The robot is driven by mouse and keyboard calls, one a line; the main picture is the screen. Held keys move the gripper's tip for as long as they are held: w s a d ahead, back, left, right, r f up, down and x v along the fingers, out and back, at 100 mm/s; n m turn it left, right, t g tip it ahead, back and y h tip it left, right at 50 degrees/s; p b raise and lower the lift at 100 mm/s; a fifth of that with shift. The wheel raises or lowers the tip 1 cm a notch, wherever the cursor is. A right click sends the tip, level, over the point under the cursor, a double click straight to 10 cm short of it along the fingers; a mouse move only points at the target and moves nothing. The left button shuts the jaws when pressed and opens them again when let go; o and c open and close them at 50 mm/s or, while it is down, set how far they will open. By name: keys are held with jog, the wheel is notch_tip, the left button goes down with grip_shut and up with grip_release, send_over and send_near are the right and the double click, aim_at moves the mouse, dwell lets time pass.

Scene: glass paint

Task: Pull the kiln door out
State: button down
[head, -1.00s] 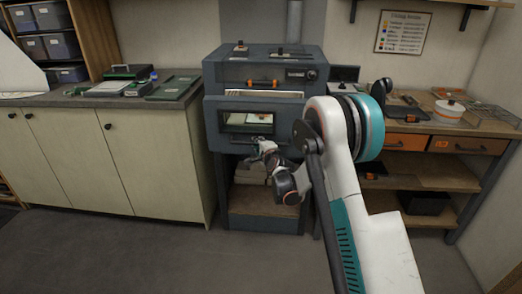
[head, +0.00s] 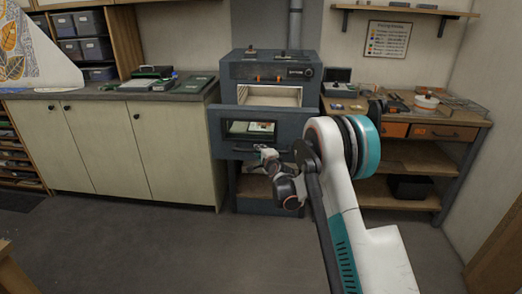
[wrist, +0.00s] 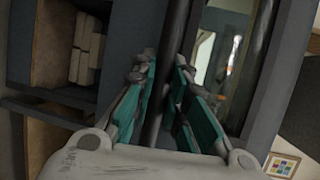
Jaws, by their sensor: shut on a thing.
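The kiln (head: 268,68) is a dark grey box against the back wall. Its door (head: 222,128) stands pulled out in front of the body, with the pale chamber (head: 285,96) showing above and behind it. The door has a reflective window (head: 250,128) and a dark bar handle along its lower part. My gripper (head: 264,154) is at this handle. In the wrist view, the teal-padded fingers (wrist: 158,95) are shut around the dark handle bar (wrist: 174,42).
A cream cabinet (head: 110,150) with a worktop stands left of the kiln. A workbench (head: 425,145) with orange drawers stands on the right. Pale blocks (wrist: 87,45) sit on the shelf under the kiln. The grey floor (head: 150,245) in front is clear.

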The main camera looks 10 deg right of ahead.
jog(key=shift+s+a, duration=0.2)
jog(key=shift+s, duration=0.35)
jog(key=shift+s+a, duration=0.15)
jog(key=shift+s, duration=0.4)
jog(key=c, duration=1.6)
grip_release()
jog(key=shift+o, duration=0.2)
jog(key=s+d+r, duration=0.1)
jog(key=s+r, duration=0.1)
jog(key=s, duration=0.9)
jog(key=shift+s, duration=0.35)
jog(key=shift+r, duration=0.1)
